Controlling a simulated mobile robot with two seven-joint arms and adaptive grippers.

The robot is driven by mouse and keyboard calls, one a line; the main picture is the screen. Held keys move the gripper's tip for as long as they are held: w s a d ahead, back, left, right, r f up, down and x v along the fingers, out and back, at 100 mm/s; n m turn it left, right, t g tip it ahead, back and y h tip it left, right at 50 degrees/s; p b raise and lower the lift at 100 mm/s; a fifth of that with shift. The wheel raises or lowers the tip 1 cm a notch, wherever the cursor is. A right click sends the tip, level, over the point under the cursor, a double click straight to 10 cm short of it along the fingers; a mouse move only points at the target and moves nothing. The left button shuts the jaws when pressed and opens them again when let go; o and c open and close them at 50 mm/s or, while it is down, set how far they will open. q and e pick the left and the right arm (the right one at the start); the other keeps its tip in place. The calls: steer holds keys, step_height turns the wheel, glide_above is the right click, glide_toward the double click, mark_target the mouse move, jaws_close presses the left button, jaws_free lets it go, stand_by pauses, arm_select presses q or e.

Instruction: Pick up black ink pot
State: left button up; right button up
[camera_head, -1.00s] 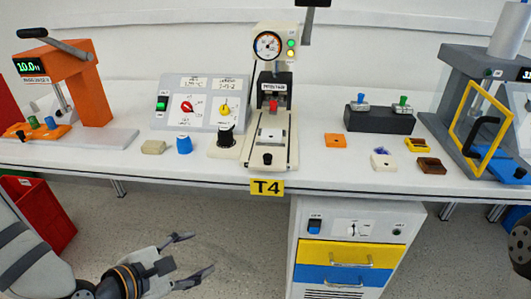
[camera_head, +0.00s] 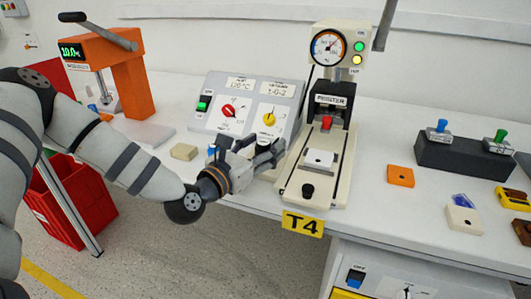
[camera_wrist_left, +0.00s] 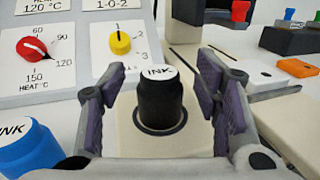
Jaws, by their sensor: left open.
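The black ink pot (camera_wrist_left: 160,106) stands upright on a cream base in the left wrist view, with a white lid marked INK. My left gripper (camera_wrist_left: 168,98) is open, with one purple-padded finger on each side of the pot; a gap shows on both sides. In the head view my left gripper (camera_head: 252,150) reaches over the table edge in front of the control panel, and it hides the black pot there. My right gripper is not in view.
A blue ink pot (camera_wrist_left: 30,148) stands close to the left finger. The panel with red and yellow knobs (camera_head: 250,108) is just behind. The press (camera_head: 318,165) stands close on the right. A beige block (camera_head: 184,152) lies to the left.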

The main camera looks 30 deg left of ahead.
arm_select(q)
steer(key=shift+w, duration=0.25)
steer(key=c, duration=1.3)
steer(key=shift+r, duration=0.1)
